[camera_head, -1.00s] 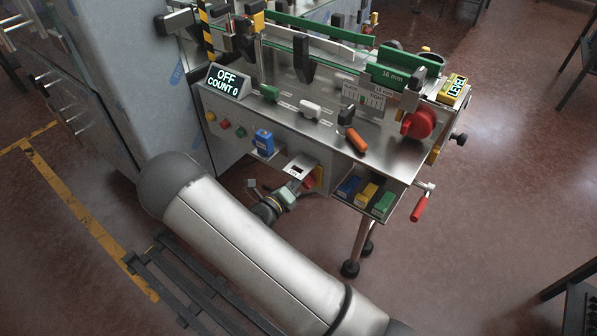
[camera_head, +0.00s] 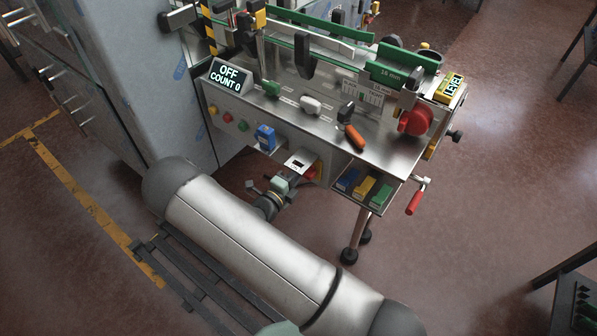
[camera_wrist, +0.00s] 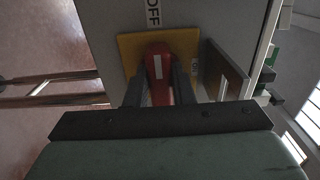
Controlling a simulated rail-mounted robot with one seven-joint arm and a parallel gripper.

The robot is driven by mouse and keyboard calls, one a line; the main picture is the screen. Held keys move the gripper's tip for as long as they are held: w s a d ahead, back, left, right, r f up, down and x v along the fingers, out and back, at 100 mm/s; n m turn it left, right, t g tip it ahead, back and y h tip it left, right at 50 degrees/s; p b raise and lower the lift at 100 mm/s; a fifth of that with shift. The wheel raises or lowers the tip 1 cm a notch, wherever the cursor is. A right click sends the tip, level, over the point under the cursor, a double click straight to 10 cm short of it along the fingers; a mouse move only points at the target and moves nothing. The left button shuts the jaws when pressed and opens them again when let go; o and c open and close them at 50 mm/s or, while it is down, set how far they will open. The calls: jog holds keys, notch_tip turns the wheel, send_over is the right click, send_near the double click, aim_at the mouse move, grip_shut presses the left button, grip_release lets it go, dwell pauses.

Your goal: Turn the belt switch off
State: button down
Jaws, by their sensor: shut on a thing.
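The belt switch is a red handle (camera_wrist: 158,62) with a white stripe, on a yellow plate (camera_wrist: 128,47) on the machine's grey side. In the wrist view, the handle points roughly toward the OFF label (camera_wrist: 153,13). A second label (camera_wrist: 194,68) right of the handle is partly hidden. My gripper (camera_wrist: 162,84) has one finger on each side of the red handle and is shut on it. In the head view, the red switch (camera_head: 311,174) is small under the machine's front edge, beside my gripper (camera_head: 298,181). The display (camera_head: 230,75) reads OFF, COUNT 0.
Above the switch, the metal panel carries a green knob (camera_head: 271,89), a white knob (camera_head: 311,105) and an orange lever (camera_head: 355,137). A blue box (camera_head: 265,137) sits on the front. A red crank handle (camera_head: 414,202) sticks out at right. Open floor lies right of the machine.

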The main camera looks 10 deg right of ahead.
dwell(0.4)
jog(key=c, duration=1.2)
grip_release()
jog(key=shift+c, duration=0.2)
jog(key=b+v, duration=0.2)
jog(key=v, duration=1.5)
jog(key=shift+a+b, duration=0.2)
jog(key=shift+b, duration=0.2)
jog(key=shift+s, duration=0.15)
jog(key=s+d+r+m+g+y, duration=0.2)
jog(key=s+d+r+m+g, duration=0.35)
jog(key=m, duration=0.55)
jog(key=s+d+r+m+g+y, duration=0.1)
jog(key=s+d+r+m+g, duration=0.1)
jog(key=d+r+m+g, duration=0.5)
jog(key=s+r+m+y, duration=0.3)
jog(key=s+m+y, duration=0.2)
jog(key=m, duration=0.8)
jog(key=s+r+m+t+y, duration=0.1)
jog(key=s+r+m+y, duration=0.3)
jog(key=m, duration=0.8)
jog(key=shift+s+d+r+m+y, duration=0.3)
jog(key=shift+s+m+y, duration=0.1)
jog(key=shift+s+y, duration=0.4)
